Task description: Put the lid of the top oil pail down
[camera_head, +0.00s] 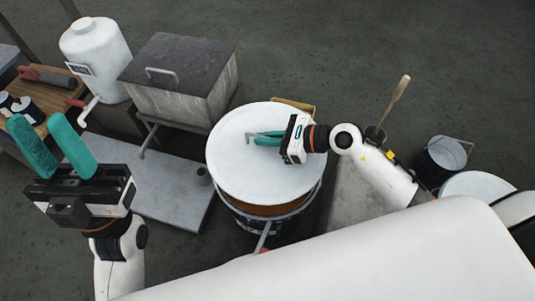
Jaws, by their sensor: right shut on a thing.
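The round white lid (245,182) is over the dark oil pail (256,228) in the middle of the view. A brownish strip shows between the lid's near edge and the pail's rim, so the lid looks apart from the rim there. The far side of the rim is hidden. My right gripper (262,138) comes in from the right and is shut on the lid's handle (248,136). My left gripper (52,145) is at the left, with its teal fingers apart and nothing between them.
A grey box with a dark lid (180,75) and a white tank (95,58) stand behind left. A wooden bench (52,95) holds small cans. A grey slab (165,190) lies left of the pail. A metal bucket (443,158) and a wooden-handled tool (393,100) are at right.

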